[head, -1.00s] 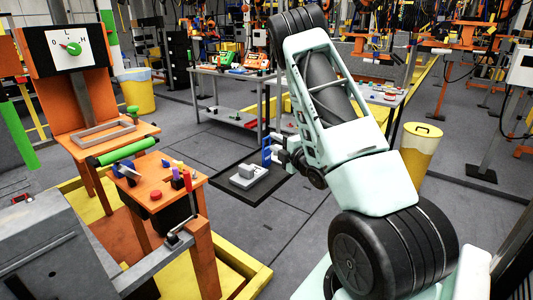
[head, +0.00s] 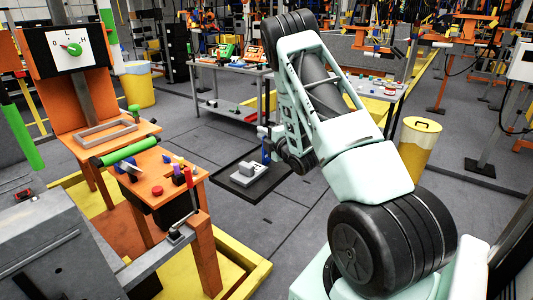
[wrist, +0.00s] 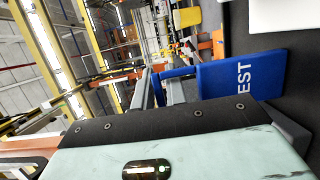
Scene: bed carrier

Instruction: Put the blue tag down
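The blue tag (wrist: 243,78) shows in the wrist view as a flat plate with white letters ending in "EST". A narrow blue part runs left from it, close to my grey fingers. My gripper (wrist: 160,90) is at the tag, but the frames do not show clearly whether the fingers press on it. In the head view the tag (head: 266,153) is a small upright blue strip just below my gripper (head: 270,135), at the far right side of the black tray (head: 270,187). I cannot tell whether it touches the tray.
A pale grey block (head: 248,174) sits on the tray. An orange workbench (head: 165,165) with small coloured parts and a green roller (head: 123,152) stands to the left. A grey table (head: 228,68) is behind, and a yellow bin (head: 417,146) stands right. Floor around the tray is clear.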

